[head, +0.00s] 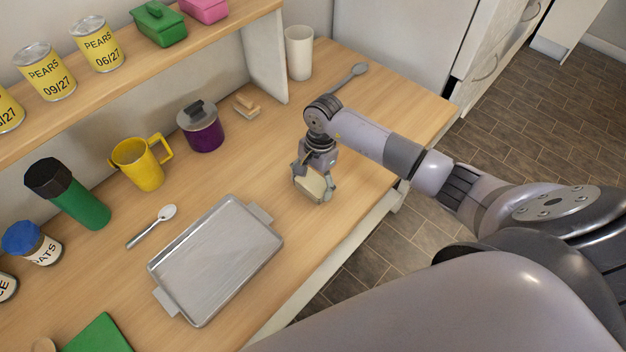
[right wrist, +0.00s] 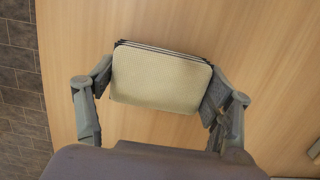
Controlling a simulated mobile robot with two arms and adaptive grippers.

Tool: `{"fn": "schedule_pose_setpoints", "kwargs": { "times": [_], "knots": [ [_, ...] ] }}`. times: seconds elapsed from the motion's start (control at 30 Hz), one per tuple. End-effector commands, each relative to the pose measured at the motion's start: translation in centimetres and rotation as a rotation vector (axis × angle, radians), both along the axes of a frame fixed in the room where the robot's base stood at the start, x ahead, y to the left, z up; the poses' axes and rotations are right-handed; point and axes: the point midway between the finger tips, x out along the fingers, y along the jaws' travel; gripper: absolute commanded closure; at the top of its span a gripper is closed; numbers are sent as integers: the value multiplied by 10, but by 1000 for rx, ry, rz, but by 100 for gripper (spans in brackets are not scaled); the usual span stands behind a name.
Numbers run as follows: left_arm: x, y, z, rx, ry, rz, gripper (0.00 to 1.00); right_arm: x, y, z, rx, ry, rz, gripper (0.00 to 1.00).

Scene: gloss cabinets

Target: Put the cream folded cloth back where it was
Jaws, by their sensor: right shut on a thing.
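The cream folded cloth (right wrist: 160,80) is a small rounded rectangle with dark-edged layers along one side. In the right wrist view it sits between the two fingers of my right gripper (right wrist: 160,92), which touch it on both sides. In the head view my right gripper (head: 314,182) points down over the front part of the wooden counter, shut on the cloth (head: 311,186). I cannot tell whether the cloth touches the counter or is just above it. My left gripper is not in view.
A metal tray (head: 215,262) lies left of my right gripper on the counter (head: 370,120). A yellow mug (head: 138,165), purple pot (head: 205,133), small wooden item (head: 247,106), white cup (head: 299,52) and grey spoon (head: 348,77) stand or lie behind. A shelf (head: 165,60) holds cans.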

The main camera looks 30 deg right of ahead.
Motion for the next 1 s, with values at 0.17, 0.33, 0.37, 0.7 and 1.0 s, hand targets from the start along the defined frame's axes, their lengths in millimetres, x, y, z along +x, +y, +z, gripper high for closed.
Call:
{"fn": "schedule_pose_setpoints", "kwargs": {
  "times": [0.17,0.33,0.37,0.7,1.0],
  "knots": [
    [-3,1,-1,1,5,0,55,0,0,0,0,0,0,48],
    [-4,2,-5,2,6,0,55,0,0,-3,0,0,0,24],
    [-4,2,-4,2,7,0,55,0,0,-3,0,0,0,22],
    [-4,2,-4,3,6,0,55,0,0,-3,0,0,0,6],
    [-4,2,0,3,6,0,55,0,0,1,1,0,0,6]
  ]
}}
